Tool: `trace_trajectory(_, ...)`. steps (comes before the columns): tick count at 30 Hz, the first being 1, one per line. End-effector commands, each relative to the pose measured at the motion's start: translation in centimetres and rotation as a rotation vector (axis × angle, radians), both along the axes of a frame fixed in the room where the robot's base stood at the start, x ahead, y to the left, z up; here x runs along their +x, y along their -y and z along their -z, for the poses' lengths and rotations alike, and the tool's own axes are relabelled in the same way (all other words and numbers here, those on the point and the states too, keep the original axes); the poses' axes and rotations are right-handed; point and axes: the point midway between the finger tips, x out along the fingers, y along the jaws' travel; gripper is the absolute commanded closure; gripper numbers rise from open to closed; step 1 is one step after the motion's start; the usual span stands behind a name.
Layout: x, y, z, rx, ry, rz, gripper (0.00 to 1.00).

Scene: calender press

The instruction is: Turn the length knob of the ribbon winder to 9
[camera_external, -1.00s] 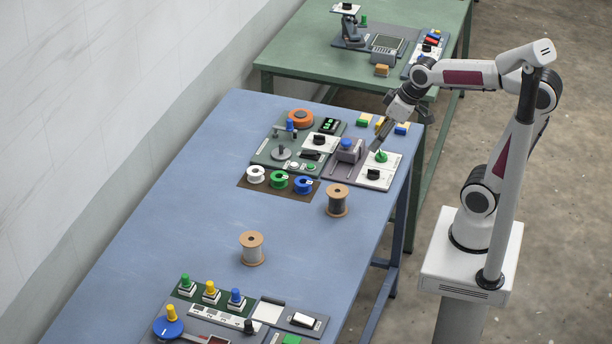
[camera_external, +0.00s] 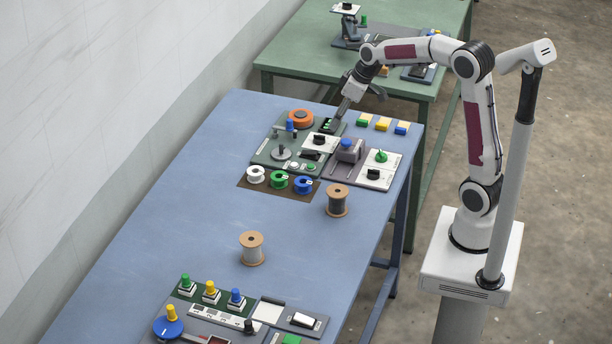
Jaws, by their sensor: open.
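The ribbon winder appears to be the dark green panel (camera_external: 262,157) at the far end of the blue table, with an orange spool (camera_external: 301,118) at its back. A black knob (camera_external: 319,139) on a white plate sits on its right side; it looks like the length knob, but its markings and setting are too small to read. My gripper (camera_external: 338,117) is open and points down above the panel's back right corner, by a small dark display (camera_external: 328,125). It is behind and slightly right of the black knob, apart from it. Fingertip detail is hard to make out.
A grey-purple panel (camera_external: 330,172) adjoins on the right, with a blue-topped block (camera_external: 347,149), a green knob (camera_external: 381,156) and another black knob (camera_external: 374,173). White, green and blue spools lie in front. Coloured blocks (camera_external: 382,124) stand behind. The table's middle is mostly clear.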

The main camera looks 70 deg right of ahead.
Motion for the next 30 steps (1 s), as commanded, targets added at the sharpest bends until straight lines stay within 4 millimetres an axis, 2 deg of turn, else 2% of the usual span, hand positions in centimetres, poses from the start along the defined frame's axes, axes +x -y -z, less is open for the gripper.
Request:
trace_trajectory(9,3.7,5.8,4.0,0.004,-0.010,0.008,0.56)
trace_trajectory(18,6.2,11.2,8.2,0.007,-0.014,0.013,0.56)
trace_trajectory(24,6.9,13.3,10.0,0.005,-0.014,0.015,0.56)
trace_trajectory(30,7.1,13.8,10.4,0.005,-0.013,0.014,0.56)
